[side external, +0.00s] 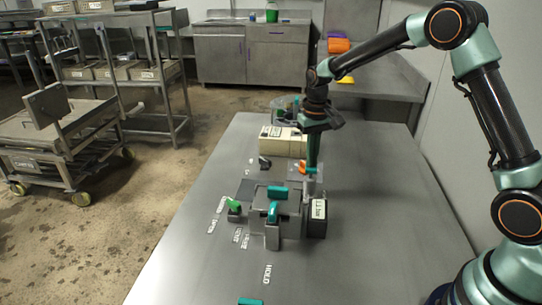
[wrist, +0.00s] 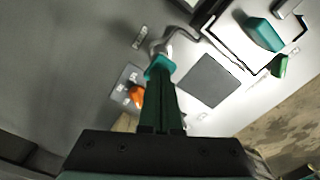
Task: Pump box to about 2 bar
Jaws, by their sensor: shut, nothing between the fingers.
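The grey box (side external: 288,203) stands on the steel table, with teal handles on its top and front. A display (side external: 318,209) on its right side seems to read about 2.2 bar, though the digits are small. My gripper (side external: 312,166) points down behind the box. Its green fingers (wrist: 161,78) are shut and empty. A teal piece (wrist: 158,66) lies at the fingertips, apparently touching them; I cannot tell how firmly. A grey hose (wrist: 185,35) runs from near it. An orange part (wrist: 137,95) is just beside the fingers, also visible in the side view (side external: 301,168).
A green lever (side external: 234,204) stands left of the box, near several white labels. A teal block (side external: 251,301) lies by the front table edge, below the HOLD label (side external: 267,274). A beige case (side external: 283,141) stands behind. The table's left front is clear.

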